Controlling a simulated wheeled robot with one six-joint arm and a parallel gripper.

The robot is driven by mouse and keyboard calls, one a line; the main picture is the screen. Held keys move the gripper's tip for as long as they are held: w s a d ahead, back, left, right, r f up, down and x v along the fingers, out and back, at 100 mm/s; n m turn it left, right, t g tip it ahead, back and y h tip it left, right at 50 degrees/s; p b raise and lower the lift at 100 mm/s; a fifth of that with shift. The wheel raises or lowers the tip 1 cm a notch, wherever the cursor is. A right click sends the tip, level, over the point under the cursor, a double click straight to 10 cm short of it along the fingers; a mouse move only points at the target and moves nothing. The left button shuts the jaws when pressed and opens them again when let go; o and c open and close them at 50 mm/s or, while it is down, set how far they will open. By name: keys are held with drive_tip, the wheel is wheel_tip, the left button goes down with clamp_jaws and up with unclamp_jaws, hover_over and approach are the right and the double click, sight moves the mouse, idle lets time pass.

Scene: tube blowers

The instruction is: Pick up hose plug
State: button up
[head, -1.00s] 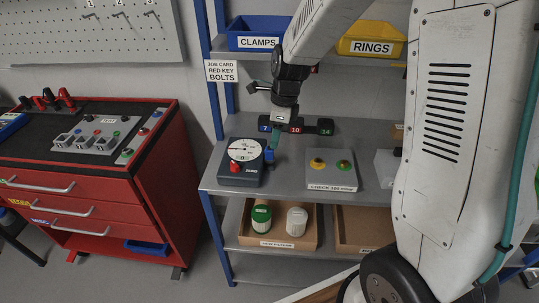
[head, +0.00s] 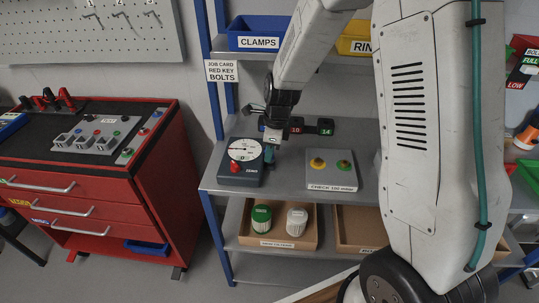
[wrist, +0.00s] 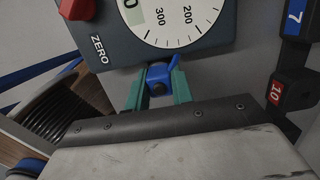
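A small blue part with a dark hole, likely the hose plug (wrist: 159,74), sits at the edge of the dark gauge box (wrist: 180,40) in the wrist view. My gripper (wrist: 158,86) has its two green fingers on either side of the blue part. Little or no gap shows between fingers and part; I cannot tell whether they press on it. In the head view my gripper (head: 270,155) is low at the right side of the gauge box (head: 240,160), and hides the blue part there.
Numbered black blocks (head: 325,126) stand behind my gripper. A grey box with yellow and green knobs (head: 331,169) stands to the right on the same shelf. A cardboard bin with filters (head: 270,243) is on the shelf below. A red tool cabinet (head: 80,185) stands left.

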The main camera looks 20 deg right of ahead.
drive_tip(key=shift+r, duration=0.1)
drive_tip(key=shift+r, duration=0.5)
drive_tip(key=shift+s+r, duration=0.3)
drive_tip(key=shift+r, duration=0.35)
drive_tip(key=shift+s+r, duration=0.3)
drive_tip(key=shift+r, duration=0.3)
drive_tip(key=s+r, duration=0.1)
drive_tip(key=s, duration=1.4)
drive_tip(key=shift+r, duration=0.15)
drive_tip(key=shift+w, duration=0.1)
drive_tip(key=shift+r, duration=0.15)
drive_tip(key=shift+r, duration=2.6)
